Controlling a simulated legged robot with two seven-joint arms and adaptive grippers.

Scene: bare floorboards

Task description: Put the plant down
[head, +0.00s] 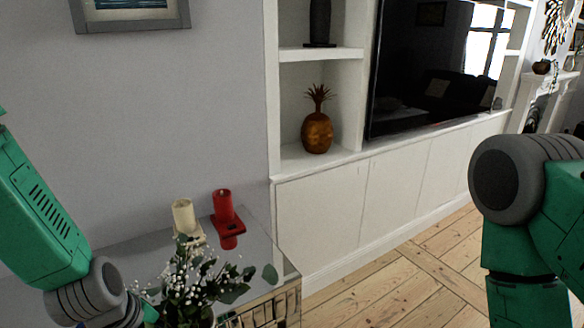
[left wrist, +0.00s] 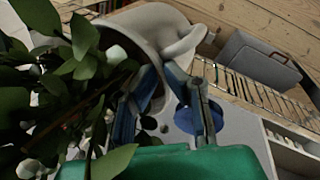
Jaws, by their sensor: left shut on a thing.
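The plant (head: 205,285), with green leaves and small white blossoms, is at the bottom of the head view, in front of the glossy sideboard top (head: 130,255). My left gripper (head: 140,314) is beside it, mostly cut off by the lower edge. In the left wrist view the leaves (left wrist: 85,60) fill the left side, and a pale pot rim (left wrist: 125,38) shows beside them. My left gripper (left wrist: 168,100) is shut on the plant's pot there. Whether the pot touches a surface is hidden. My right arm shows at the right, but its gripper is out of view.
A white shelf unit with a pineapple ornament (head: 317,132) and a television (head: 435,65) are behind. Bare floorboards (head: 400,275) lie to the right.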

